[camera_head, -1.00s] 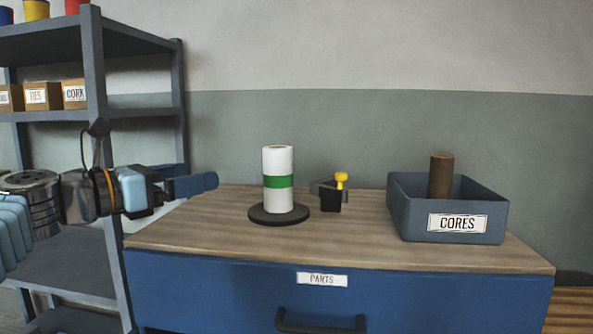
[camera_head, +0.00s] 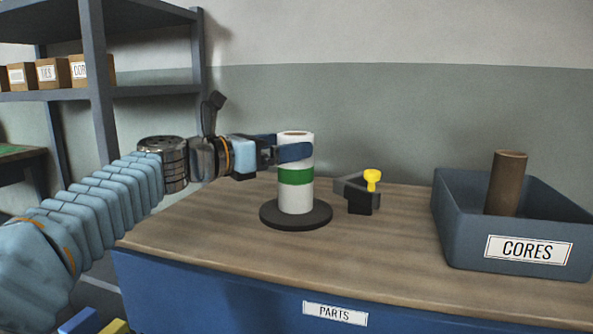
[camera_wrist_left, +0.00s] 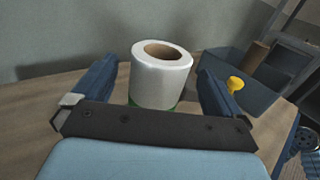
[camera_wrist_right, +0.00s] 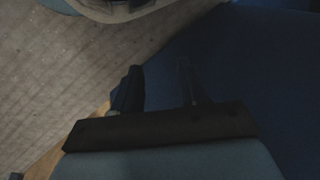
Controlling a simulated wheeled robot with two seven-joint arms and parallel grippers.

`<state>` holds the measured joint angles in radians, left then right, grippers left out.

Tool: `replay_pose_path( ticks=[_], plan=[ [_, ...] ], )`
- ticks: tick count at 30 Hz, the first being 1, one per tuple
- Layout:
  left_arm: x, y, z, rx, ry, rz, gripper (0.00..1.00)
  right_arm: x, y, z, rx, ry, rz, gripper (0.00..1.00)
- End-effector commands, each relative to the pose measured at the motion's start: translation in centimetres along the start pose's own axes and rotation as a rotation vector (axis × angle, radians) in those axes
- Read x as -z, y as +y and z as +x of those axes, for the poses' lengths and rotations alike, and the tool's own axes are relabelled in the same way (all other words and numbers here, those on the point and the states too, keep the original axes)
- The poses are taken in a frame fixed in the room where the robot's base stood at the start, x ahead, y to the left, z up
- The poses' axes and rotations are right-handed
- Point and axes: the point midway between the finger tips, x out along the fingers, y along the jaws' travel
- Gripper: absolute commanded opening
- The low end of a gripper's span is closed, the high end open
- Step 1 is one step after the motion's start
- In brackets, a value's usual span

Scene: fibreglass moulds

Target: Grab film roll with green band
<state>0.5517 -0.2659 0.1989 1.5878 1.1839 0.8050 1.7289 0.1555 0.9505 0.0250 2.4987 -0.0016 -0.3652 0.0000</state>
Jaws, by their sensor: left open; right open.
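The white film roll with a green band (camera_head: 296,194) stands upright on a round black base (camera_head: 275,222) on the wooden-topped cabinet. My left gripper (camera_head: 288,152) is at the upper part of the roll, above the green band, with one finger across its front. In the left wrist view the roll (camera_wrist_left: 162,85) stands between the two open fingers (camera_wrist_left: 165,95), with a gap visible on the right side; its hollow core shows. My right gripper (camera_wrist_right: 155,90) is open and empty, low by a dark blue surface, and is outside the head view.
A blue-grey bin labelled CORES (camera_head: 470,248) with a brown core (camera_head: 507,182) stands to the right. A small black holder with a yellow knob (camera_head: 371,178) is just right of the roll. A grey shelf (camera_head: 97,100) stands behind left. The front worktop is clear.

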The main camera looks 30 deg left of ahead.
Motion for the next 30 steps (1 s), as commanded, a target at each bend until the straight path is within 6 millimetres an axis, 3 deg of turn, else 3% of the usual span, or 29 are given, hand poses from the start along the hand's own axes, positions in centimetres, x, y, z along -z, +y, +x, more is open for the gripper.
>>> replay_pose_path(
  ticks=[10,19,30],
  plan=[
    [-0.1,0.1,4.7,0.001,0.001,-0.001,1.00,-0.1,-0.5,-0.7,0.003,-0.003,-0.003,0.43],
    [0.0,0.1,5.4,0.000,0.001,0.000,1.00,-0.1,-0.5,-0.7,0.003,-0.004,-0.003,0.43],
    [0.0,0.1,5.4,0.000,0.000,0.000,0.45,-0.1,-0.5,-0.7,0.003,-0.004,-0.003,0.43]
  ],
)
